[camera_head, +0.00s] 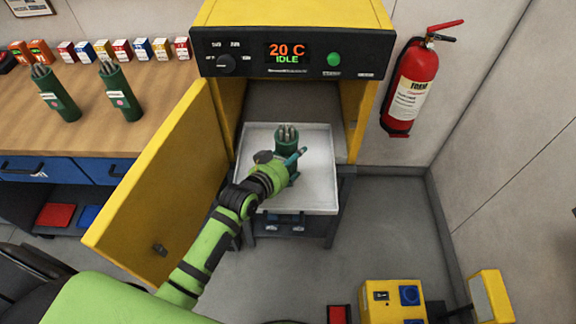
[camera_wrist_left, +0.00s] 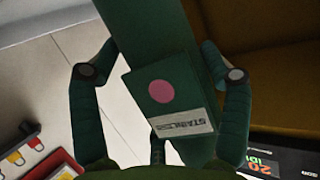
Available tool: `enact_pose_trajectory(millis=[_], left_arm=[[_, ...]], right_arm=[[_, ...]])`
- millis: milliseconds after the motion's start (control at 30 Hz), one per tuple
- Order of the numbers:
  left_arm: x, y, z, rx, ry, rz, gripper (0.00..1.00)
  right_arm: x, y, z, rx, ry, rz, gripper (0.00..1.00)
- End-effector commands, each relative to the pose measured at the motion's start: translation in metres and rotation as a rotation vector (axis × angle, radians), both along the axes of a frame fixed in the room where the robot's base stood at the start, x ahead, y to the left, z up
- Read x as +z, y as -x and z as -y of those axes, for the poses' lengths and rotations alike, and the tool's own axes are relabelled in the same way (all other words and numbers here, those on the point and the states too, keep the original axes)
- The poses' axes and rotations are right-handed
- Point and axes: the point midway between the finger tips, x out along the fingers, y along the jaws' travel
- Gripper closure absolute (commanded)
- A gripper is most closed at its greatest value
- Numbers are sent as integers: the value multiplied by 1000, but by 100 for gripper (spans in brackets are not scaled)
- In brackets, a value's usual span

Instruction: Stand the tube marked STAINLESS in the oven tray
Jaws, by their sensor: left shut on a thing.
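The dark green tube (camera_head: 286,139) with rod ends showing at its open top is upright at the oven tray. My left gripper (camera_head: 291,165) is shut on it. In the left wrist view, the tube (camera_wrist_left: 165,60) sits between the two fingers and shows a pink dot and a white label that appears to read STAINLESS. The pale oven tray (camera_head: 313,190) is pulled out in front of the oven. I cannot tell whether the tube's base touches the tray, since the gripper covers it. My right gripper is not in view.
The yellow oven (camera_head: 300,12) reads 20 C IDLE, and its door (camera_head: 160,180) stands open at the left. Two other green tubes (camera_head: 58,95) (camera_head: 120,92) stand on the wooden bench (camera_head: 110,145). A red extinguisher (camera_head: 412,90) hangs at the right. The rest of the tray looks empty.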

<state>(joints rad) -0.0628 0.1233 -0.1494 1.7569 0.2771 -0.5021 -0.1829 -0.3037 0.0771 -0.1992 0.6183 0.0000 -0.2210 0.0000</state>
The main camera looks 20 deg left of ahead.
Motion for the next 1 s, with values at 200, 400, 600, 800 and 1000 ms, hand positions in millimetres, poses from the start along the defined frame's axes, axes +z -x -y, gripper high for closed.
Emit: enact_pose_trajectory(millis=[200, 400, 600, 800, 1000], left_arm=[[-4, -13, -10, 0, 0, 13, 82], [-28, -13, -10, 0, 0, 8, 82], [-44, -13, -10, 0, 0, 12, 82], [-44, -13, -10, 0, 1, 12, 82], [-51, -11, -10, -1, -1, 0, 3]], right_arm=[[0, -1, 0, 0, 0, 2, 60], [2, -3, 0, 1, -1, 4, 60], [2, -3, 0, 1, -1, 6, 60], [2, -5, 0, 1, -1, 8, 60], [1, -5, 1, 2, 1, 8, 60]])
